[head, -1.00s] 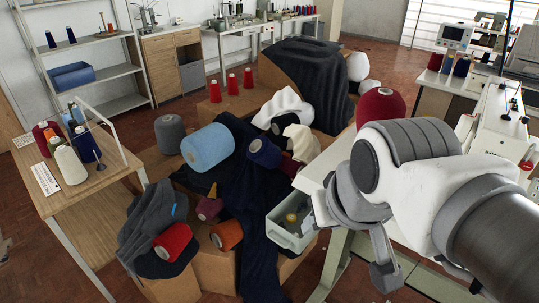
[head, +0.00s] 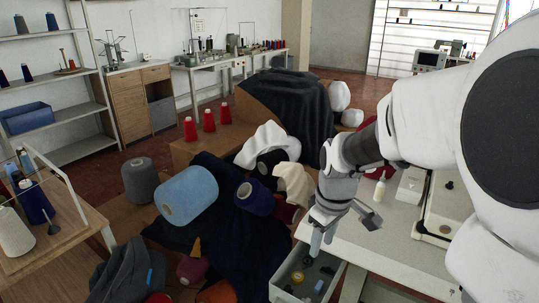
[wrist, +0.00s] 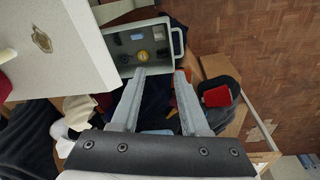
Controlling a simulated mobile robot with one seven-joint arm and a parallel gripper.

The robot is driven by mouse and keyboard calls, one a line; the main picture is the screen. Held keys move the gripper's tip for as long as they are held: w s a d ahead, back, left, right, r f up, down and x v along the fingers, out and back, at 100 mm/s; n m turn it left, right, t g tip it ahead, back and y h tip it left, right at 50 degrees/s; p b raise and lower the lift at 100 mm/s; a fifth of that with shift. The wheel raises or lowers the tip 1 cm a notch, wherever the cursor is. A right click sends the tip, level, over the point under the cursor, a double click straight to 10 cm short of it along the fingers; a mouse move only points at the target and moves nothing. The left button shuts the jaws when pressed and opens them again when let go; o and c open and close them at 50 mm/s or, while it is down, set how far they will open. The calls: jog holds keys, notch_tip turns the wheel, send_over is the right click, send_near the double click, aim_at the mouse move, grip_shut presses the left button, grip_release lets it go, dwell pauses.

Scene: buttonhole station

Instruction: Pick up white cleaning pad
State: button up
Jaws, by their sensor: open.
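My gripper (head: 343,232) is open and empty, pointing down near the left edge of the white table. It also shows in the wrist view (wrist: 160,74), with its fingertips just short of the near rim of a grey-green bin (wrist: 175,17). The bin also shows in the head view (head: 275,290), below the gripper. It holds a yellow round item (wrist: 143,54), a light blue item (wrist: 137,37) and several small dark items. I cannot pick out a white cleaning pad with certainty among the small things in the bin.
The white table (head: 400,235) stands right of the bin, with a white bottle (head: 380,188) and machine parts on it. Cloth heaps and yarn cones, such as a light blue cone (head: 187,195), crowd the left. Open floor shows at the upper right of the wrist view.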

jog(key=w+f+n+g+b, duration=0.2)
jog(key=w+f+n, duration=0.15)
jog(key=f, duration=0.85)
jog(key=b, duration=0.3)
send_over(307, 302)
jog(key=f, duration=1.2)
jog(key=shift+d, duration=0.25)
jog(key=shift+a+f+b, duration=0.2)
jog(key=shift+f+b, duration=0.65)
jog(key=shift+f, duration=2.15)
grip_shut()
